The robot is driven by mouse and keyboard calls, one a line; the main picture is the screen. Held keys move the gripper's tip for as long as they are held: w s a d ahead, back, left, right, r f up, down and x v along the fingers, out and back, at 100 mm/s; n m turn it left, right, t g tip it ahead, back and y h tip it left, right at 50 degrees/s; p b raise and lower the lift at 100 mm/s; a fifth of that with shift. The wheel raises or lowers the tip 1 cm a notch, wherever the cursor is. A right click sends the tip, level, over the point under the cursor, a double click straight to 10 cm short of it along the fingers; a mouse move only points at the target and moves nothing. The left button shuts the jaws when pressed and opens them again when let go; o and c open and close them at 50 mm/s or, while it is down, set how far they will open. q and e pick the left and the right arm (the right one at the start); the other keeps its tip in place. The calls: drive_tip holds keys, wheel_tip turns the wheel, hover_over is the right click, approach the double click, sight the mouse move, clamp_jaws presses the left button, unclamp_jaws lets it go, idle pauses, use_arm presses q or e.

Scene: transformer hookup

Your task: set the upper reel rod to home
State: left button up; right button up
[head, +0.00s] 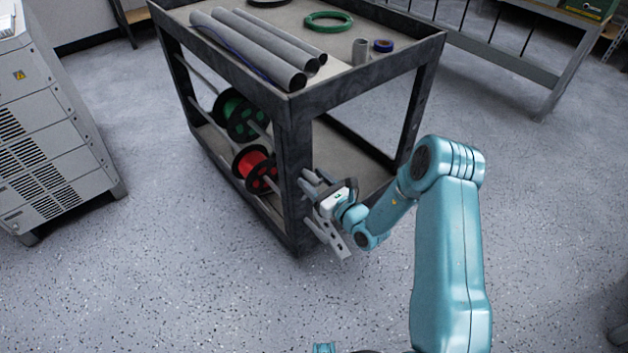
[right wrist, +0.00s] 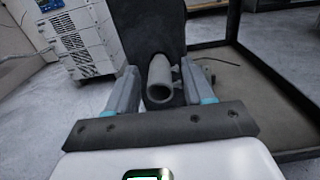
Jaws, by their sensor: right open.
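The upper reel rod (head: 197,77) is a thin grey bar along the left side of the cart, running through the green reels. In the right wrist view a hollow grey rod end (right wrist: 160,84) sticks out of the dark cart post, between my fingers; I take it for the upper rod's end. My right gripper (head: 312,182) is at the cart's near corner post. Its fingers are apart, with gaps on both sides of the rod end in the right wrist view (right wrist: 159,72). The gripper partly hides the rod end in the head view. My left gripper is not in view.
Red reels (head: 255,165) hang below the green reels (head: 240,115). The dark cart (head: 294,150) carries grey pipes, a green coil (head: 328,22) and blue tape (head: 383,46) on top. A white cabinet (head: 48,125) stands left. The floor in front is clear.

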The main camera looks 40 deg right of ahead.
drive_tip(key=shift+s, duration=0.15)
drive_tip(key=s+d+p, duration=0.1)
drive_tip(key=s+p, duration=0.1)
drive_tip(key=s, duration=1.4)
drive_tip(key=shift+d, duration=0.15)
